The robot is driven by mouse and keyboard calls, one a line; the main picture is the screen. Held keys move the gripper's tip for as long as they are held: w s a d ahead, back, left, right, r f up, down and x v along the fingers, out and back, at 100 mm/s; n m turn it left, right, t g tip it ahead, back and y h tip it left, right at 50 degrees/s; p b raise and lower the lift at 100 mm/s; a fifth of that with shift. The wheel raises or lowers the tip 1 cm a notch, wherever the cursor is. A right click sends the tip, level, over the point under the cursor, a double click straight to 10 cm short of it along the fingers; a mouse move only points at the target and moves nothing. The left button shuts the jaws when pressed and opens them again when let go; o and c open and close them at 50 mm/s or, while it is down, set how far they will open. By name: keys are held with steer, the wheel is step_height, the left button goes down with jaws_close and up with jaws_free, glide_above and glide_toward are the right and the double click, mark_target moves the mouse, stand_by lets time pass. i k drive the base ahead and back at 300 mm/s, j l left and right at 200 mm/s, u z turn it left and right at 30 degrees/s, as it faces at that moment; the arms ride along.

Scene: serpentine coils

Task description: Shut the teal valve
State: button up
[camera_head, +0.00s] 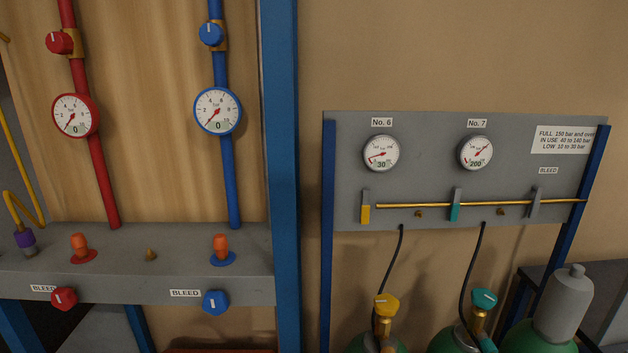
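Two teal parts show on the right. A small teal-tipped lever (455,212) stands upright on the grey panel (350,215), below the No. 7 gauge (475,153), whose display reads 200. A black hose (475,262) runs from the panel under this lever down to the teal-knobbed cylinder. My gripper is not in view.
A yellow knob (386,304) tops the neighbouring cylinder; the No. 6 gauge (381,153) reads 30. A yellow lever (365,212) and grey bleed lever (535,202) flank the teal lever. A capped grey-topped cylinder (564,302) stands right. A blue post (281,180) divides the racks.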

mark_target(483, 298)
steer(key=i+l, duration=0.1)
steer(key=l, duration=0.25)
steer(key=i+l, duration=0.15)
steer(key=l, duration=0.15)
steer(key=i+l, duration=0.1)
steer(key=l, duration=0.25)
steer(key=i+l, duration=0.15)
steer(key=l, duration=0.2)
steer(key=u, duration=0.05)
